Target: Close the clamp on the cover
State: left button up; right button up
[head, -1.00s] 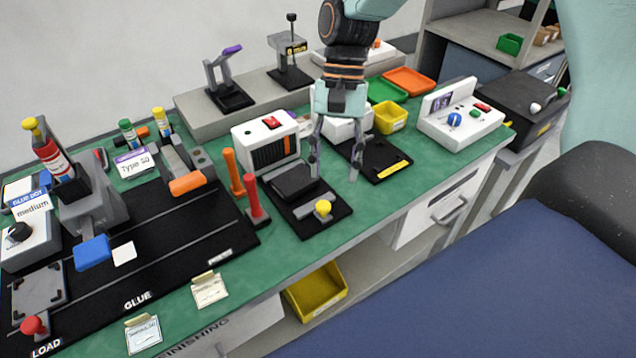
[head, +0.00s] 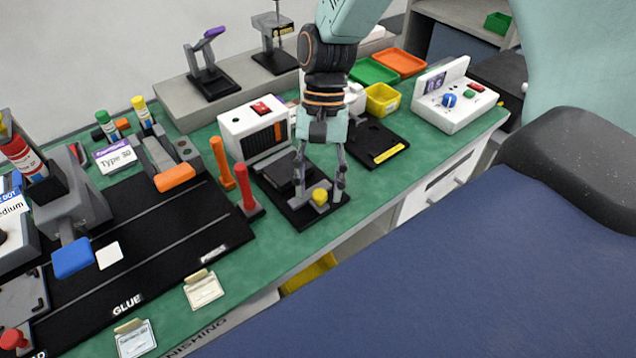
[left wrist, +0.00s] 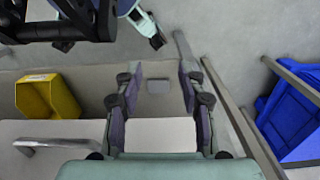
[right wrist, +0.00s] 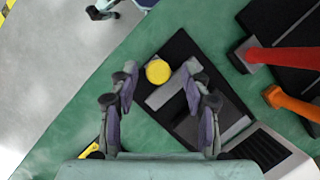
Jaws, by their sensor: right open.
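The clamp's round yellow knob (head: 320,196) stands at the front of a black base plate (head: 298,217) on the green bench. Behind the knob, a dark block, perhaps the cover, is partly hidden by my right gripper (head: 319,182). That gripper points down, open, its fingertips on either side of the knob in the head view. In the right wrist view the yellow knob (right wrist: 158,71) shows between the fingertips, and I cannot tell if they touch it. A grey bar (right wrist: 172,92) runs beside the knob. My left gripper (left wrist: 158,72) is open and empty, away from the bench top.
A red upright handle (head: 247,187) and an orange one (head: 221,163) stand close left of the plate. A white box with a red switch (head: 262,108) stands behind. A black plate with a yellow label (head: 388,153) lies to the right. A yellow bin (left wrist: 48,97) sits below.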

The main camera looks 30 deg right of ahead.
jog(key=shift+s+d, duration=0.15)
jog(key=shift+s, duration=0.1)
jog(key=shift+w, duration=0.25)
jog(key=c, duration=0.4)
jog(key=shift+s, duration=0.15)
grip_shut()
